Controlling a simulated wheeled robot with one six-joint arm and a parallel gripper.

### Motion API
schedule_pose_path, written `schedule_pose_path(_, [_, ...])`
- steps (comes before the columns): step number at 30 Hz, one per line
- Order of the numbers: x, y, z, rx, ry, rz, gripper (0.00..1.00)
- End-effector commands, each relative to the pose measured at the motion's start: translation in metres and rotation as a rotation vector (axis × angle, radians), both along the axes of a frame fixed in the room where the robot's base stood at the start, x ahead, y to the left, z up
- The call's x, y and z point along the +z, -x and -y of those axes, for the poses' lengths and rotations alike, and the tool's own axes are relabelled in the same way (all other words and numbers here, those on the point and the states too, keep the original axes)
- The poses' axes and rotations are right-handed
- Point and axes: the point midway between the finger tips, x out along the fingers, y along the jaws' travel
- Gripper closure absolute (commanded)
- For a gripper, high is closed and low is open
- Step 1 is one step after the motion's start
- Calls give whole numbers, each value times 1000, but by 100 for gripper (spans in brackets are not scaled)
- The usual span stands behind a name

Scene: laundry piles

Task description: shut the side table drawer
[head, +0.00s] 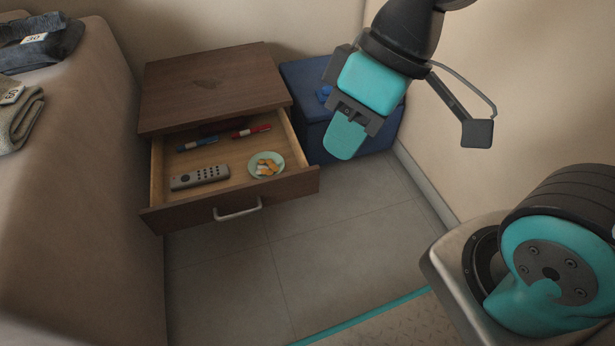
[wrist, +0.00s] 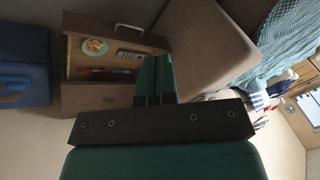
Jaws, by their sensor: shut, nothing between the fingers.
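The dark wood side table (head: 210,85) stands against the wall with its drawer (head: 230,200) pulled out towards me. The drawer front has a metal handle (head: 238,210). Inside lie a grey remote (head: 199,177), a small plate (head: 266,165) with orange and white pieces, a blue pen (head: 197,143) and a red pen (head: 251,131). My gripper (head: 345,140) is shut and empty, up to the right of the drawer and apart from it. In the wrist view the open drawer (wrist: 72,48) and its handle (wrist: 129,28) show beyond my shut fingers (wrist: 154,75).
A blue box (head: 312,130) stands right of the table, partly behind my gripper. A beige couch (head: 85,170) with folded clothes (head: 40,45) is close on the left. The tiled floor (head: 240,270) before the drawer is clear.

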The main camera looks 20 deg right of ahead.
Motion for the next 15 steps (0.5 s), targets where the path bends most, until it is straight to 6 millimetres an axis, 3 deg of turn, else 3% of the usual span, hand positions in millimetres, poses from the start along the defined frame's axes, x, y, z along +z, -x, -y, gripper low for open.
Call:
schedule_pose_path(8, [-63, -79, -2, 261, -175, 239, 100])
schedule_pose_path(15, [-143, -123, 33, 394, -141, 562, 100])
